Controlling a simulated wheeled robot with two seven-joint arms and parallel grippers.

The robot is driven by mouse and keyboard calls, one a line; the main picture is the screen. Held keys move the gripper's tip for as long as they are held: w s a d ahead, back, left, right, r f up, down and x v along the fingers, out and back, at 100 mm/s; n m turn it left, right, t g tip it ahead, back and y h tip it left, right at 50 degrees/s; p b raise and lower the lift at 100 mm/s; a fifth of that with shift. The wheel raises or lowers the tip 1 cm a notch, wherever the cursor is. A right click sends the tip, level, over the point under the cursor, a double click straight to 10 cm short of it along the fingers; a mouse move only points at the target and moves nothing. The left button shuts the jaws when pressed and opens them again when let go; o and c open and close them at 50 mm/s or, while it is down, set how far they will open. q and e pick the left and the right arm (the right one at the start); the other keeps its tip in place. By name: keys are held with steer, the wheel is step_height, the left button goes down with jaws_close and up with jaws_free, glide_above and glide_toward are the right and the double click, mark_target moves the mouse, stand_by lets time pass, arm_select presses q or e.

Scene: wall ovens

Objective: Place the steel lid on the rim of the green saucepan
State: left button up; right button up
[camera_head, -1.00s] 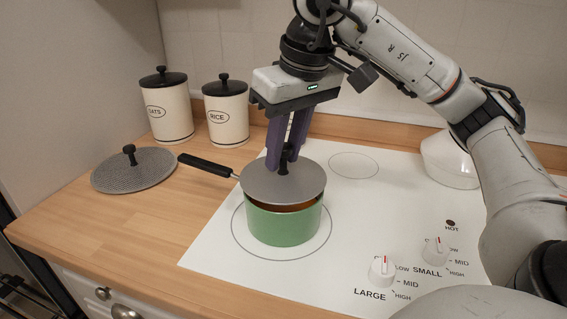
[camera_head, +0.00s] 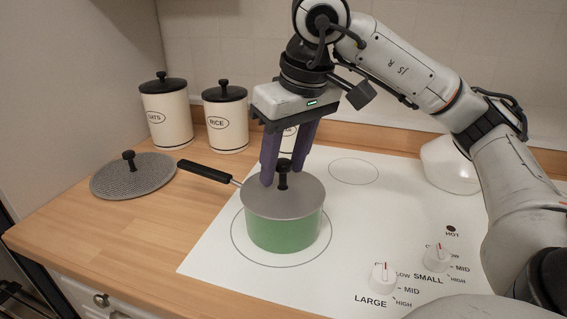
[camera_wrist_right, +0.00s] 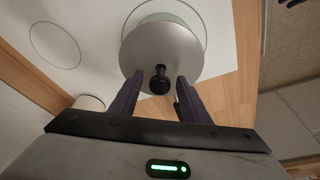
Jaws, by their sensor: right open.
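The steel lid (camera_head: 262,197) with its black knob lies on the rim of the green saucepan (camera_head: 284,235), covering its opening; I see no gap at the front. The saucepan stands on the large burner ring, its black handle (camera_head: 205,170) pointing to the back left. My right gripper (camera_head: 284,181) is open, with its purple fingers apart on either side of the knob. In the right wrist view the lid (camera_wrist_right: 185,38) shows as a grey disc, with the knob between the open fingers (camera_wrist_right: 157,85). My left gripper is not in view.
A perforated grey lid (camera_head: 130,177) lies on the wooden counter at left. The oats canister (camera_head: 168,120) and rice canister (camera_head: 226,125) stand behind, and another is partly hidden behind my gripper. Knobs (camera_head: 383,277) sit at the cooktop's front right; a white vessel (camera_head: 449,165) stands at right.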

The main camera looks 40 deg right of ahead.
mark_target(295, 197)
arm_select(q)
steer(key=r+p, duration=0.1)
steer(key=p, duration=0.1)
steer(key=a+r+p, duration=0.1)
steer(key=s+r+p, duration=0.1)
steer(key=p, duration=0.1)
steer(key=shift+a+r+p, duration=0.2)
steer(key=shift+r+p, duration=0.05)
steer(key=shift+p, duration=0.05)
arm_select(e)
steer(key=v, duration=1.1)
steer(key=shift+r, duration=0.3)
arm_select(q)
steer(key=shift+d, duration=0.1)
arm_select(e)
steer(key=shift+s, duration=0.15)
